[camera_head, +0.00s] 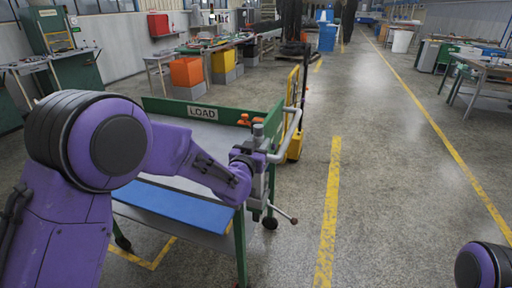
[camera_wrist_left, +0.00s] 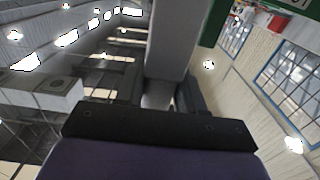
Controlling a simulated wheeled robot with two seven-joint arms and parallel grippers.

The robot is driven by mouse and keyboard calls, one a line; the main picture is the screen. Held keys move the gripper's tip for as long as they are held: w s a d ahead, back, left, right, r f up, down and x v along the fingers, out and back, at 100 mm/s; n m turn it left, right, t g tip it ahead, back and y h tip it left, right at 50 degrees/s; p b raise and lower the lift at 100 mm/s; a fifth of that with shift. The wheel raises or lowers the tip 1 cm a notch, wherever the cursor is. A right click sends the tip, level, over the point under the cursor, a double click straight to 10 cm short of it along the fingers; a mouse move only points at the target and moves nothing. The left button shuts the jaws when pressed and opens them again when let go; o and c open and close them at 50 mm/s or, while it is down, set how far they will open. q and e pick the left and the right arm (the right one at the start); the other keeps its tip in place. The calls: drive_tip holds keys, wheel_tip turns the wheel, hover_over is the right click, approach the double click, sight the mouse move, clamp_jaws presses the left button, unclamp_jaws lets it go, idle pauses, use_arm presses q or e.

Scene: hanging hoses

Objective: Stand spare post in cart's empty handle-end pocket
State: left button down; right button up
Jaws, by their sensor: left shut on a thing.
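The cart (camera_head: 141,225) has a green frame, a LOAD sign (camera_head: 202,113) on its far end panel and a blue mat (camera_head: 178,205) on its lower deck. A pale grey tubular handle (camera_head: 296,128) sticks out at its right end. In the left wrist view a pale grey bar (camera_wrist_left: 170,45) runs up from the gripper. My right gripper is out of view.
A yellow wheeled frame (camera_head: 294,147) stands just beyond the handle. Benches with orange bins (camera_head: 186,71) stand behind. The floor (camera_head: 400,190) to the right is clear.

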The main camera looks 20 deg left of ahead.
use_arm(q)
drive_tip(key=shift+a+f, duration=0.1)
drive_tip(key=shift+f, duration=0.15)
drive_tip(key=c, duration=0.7)
unclamp_jaws()
drive_tip(key=s+b, duration=0.2)
drive_tip(key=s, duration=1)
drive_tip(key=shift+s+a, duration=0.1)
drive_tip(key=shift+a, duration=0.1)
